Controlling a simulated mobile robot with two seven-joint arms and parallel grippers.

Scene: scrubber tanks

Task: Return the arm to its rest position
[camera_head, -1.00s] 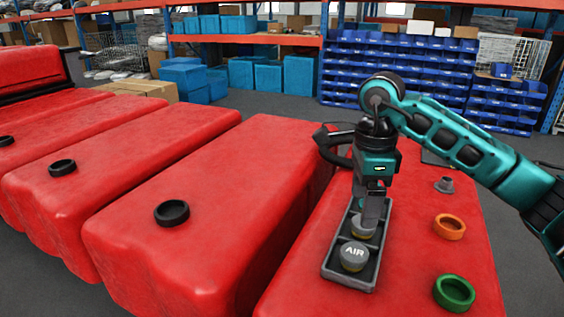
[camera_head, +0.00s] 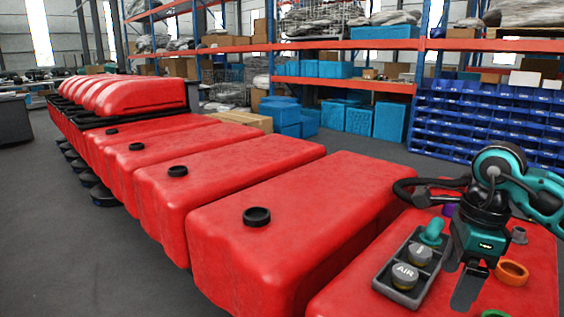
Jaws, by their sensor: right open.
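My right gripper (camera_head: 467,291) hangs fingers down at the lower right, over the nearest red tank (camera_head: 352,292). It is open, and I see nothing held in it. It is just right of a dark grey tray (camera_head: 383,283) on that tank. The tray holds a grey cap marked AIR (camera_head: 405,276), a second grey cap (camera_head: 418,254) and a teal piece (camera_head: 433,232). The right arm's teal links come in from the right edge. My left gripper does not show.
An orange ring (camera_head: 512,272), a grey fitting (camera_head: 519,235) and a partly cut-off green ring (camera_head: 495,313) are right of the gripper. A purple piece (camera_head: 449,210) is partly hidden behind it. Several red tanks (camera_head: 300,220) run left.

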